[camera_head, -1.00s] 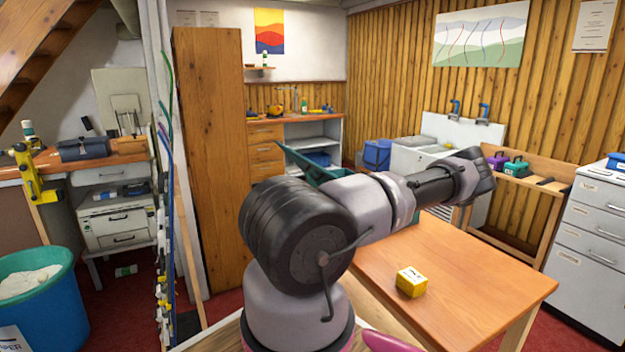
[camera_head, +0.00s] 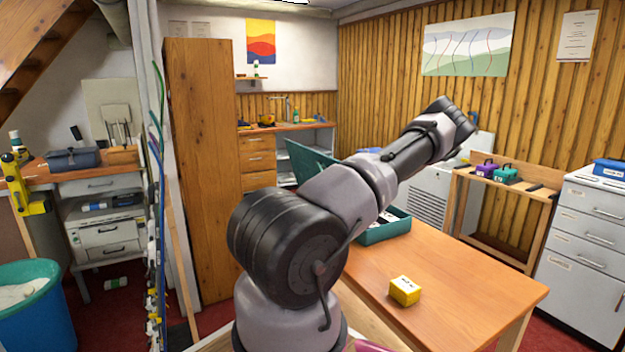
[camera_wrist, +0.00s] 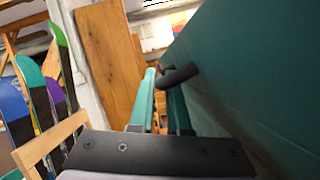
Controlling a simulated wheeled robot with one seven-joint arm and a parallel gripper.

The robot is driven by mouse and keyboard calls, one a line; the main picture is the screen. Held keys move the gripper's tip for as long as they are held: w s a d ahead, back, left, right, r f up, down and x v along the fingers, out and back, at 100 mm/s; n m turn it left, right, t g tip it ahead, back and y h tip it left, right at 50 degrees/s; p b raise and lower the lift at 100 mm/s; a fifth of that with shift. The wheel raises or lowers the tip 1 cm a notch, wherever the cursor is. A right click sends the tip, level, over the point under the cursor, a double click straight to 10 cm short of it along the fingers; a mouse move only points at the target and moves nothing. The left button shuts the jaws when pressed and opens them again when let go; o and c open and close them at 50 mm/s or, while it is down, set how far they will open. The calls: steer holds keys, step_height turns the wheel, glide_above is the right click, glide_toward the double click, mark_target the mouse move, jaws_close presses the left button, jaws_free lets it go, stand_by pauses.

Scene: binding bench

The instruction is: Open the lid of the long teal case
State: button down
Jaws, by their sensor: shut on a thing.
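The long teal case (camera_head: 376,238) sits on the wooden table, partly hidden behind my arm. Its lid (camera_head: 308,165) stands raised and tilted back at the far left of the case, and some light contents show inside. In the wrist view the lid (camera_wrist: 240,75) fills the right side as a large teal panel. A dark bar handle (camera_wrist: 180,76) sticks out from it. My gripper (camera_wrist: 160,80) is shut on this handle, with its fingers beside the lid's face. In the head view my gripper is hidden behind my arm.
A yellow box (camera_head: 405,290) stands on the wooden table (camera_head: 455,290), whose front right is clear. A purple case (camera_head: 486,170) and a small teal case (camera_head: 506,173) stand on a wooden rack behind. A tall wooden cabinet (camera_head: 205,170) is at the left.

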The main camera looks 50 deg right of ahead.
steer(key=shift+s+d+r+m, duration=0.15)
steer(key=shift+s+d+m, duration=0.1)
steer(key=shift+d+m, duration=0.25)
steer(key=c, duration=1.2)
jaws_free()
steer(key=shift+o, duration=0.2)
steer(key=v, duration=1)
steer(key=shift+s+a, duration=0.25)
steer(key=shift+s, duration=0.05)
steer(key=v, duration=1.2)
steer(key=shift+s, duration=0.3)
